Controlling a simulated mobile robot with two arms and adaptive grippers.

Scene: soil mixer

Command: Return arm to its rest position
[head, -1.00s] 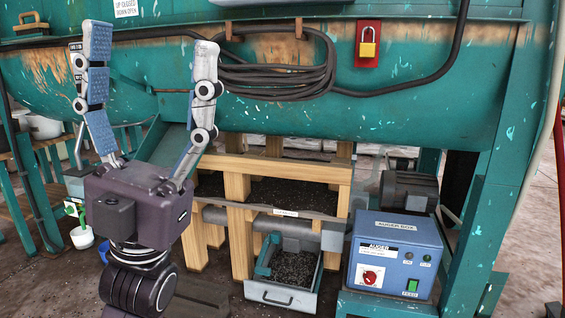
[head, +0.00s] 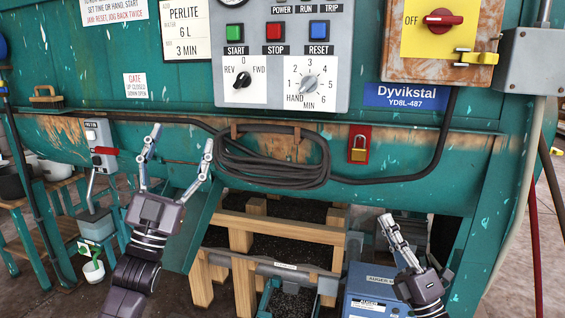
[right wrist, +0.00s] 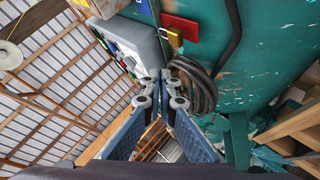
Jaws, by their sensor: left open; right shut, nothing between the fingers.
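My left gripper (head: 177,158) is in the left half of the head view, fingers up and spread wide, with nothing between them. It stands in front of the green mixer body (head: 355,210). My right gripper (head: 386,220) is at the lower right of the head view, its fingers closed together and pointing up and left, in front of the blue auger box (head: 368,290). In the right wrist view its fingertips (right wrist: 166,76) meet with nothing between them. The right gripper hides part of the auger box.
A coiled black cable (head: 270,165) hangs on the mixer, beside a yellow padlock (head: 358,150) on a red plate. The control panel (head: 283,50) is above. A lever (head: 92,165) stands left of my left gripper. A wooden frame (head: 285,230) and a soil drawer (head: 290,303) are below.

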